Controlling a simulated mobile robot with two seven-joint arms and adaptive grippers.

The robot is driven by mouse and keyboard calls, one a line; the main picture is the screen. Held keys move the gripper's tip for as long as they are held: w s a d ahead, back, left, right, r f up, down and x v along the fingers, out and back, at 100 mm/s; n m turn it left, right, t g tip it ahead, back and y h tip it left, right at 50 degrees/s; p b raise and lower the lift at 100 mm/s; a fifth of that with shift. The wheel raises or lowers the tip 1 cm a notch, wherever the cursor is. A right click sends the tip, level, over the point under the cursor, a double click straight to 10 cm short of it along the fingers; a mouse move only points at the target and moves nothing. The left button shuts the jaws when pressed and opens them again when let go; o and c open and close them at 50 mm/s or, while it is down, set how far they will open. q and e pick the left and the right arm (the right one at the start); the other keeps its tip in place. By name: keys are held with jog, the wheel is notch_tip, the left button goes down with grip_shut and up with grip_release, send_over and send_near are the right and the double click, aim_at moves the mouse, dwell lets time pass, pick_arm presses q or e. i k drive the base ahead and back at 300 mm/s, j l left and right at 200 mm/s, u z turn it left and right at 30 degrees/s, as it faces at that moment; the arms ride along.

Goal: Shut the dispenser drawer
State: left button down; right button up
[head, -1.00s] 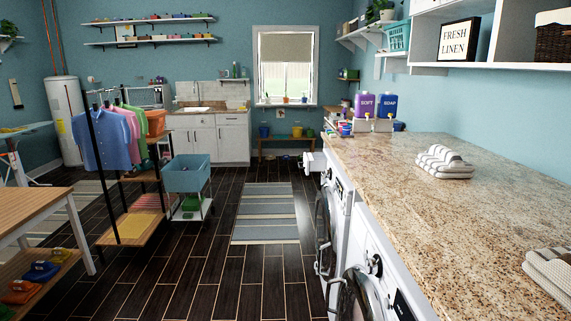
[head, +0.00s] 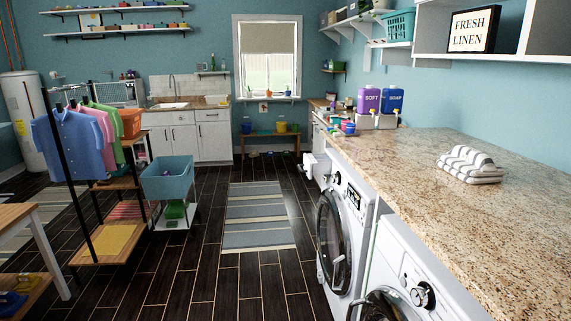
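A white dispenser drawer (head: 312,164) sticks out to the left from the top front of the far white washing machine (head: 345,223), just below the counter edge. It is pulled open. Its inside is too small to make out. The far machine's round dark glass door (head: 332,240) looks shut. Neither of my grippers shows in the head view.
A nearer white machine (head: 408,277) stands under the granite counter (head: 430,200). The dark floor left of the machines is clear up to a striped rug (head: 256,218). A blue-grey bin cart (head: 168,180) and clothes rack (head: 62,150) stand at left.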

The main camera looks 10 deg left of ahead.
aim_at(324, 165)
jog(key=i+j+u, duration=0.1)
jog(key=i+j, duration=0.15)
jog(key=i, duration=0.25)
jog(key=i+j, duration=0.2)
jog(key=i, duration=0.35)
jog(key=i+j+z, duration=0.1)
jog(key=z, duration=0.25)
jog(key=i+j+z, duration=0.15)
jog(key=z, duration=0.15)
jog(key=i+j+z, duration=0.25)
jog(key=i+j, duration=0.15)
jog(key=j, duration=0.3)
jog(key=i+j+z, duration=0.15)
jog(key=j, duration=0.2)
jog(key=i+j, duration=0.2)
jog(key=j, duration=0.15)
jog(key=i+j, duration=0.2)
jog(key=j, duration=0.15)
jog(key=i+j+z, duration=0.1)
jog(key=j, duration=0.25)
jog(key=i, duration=0.05)
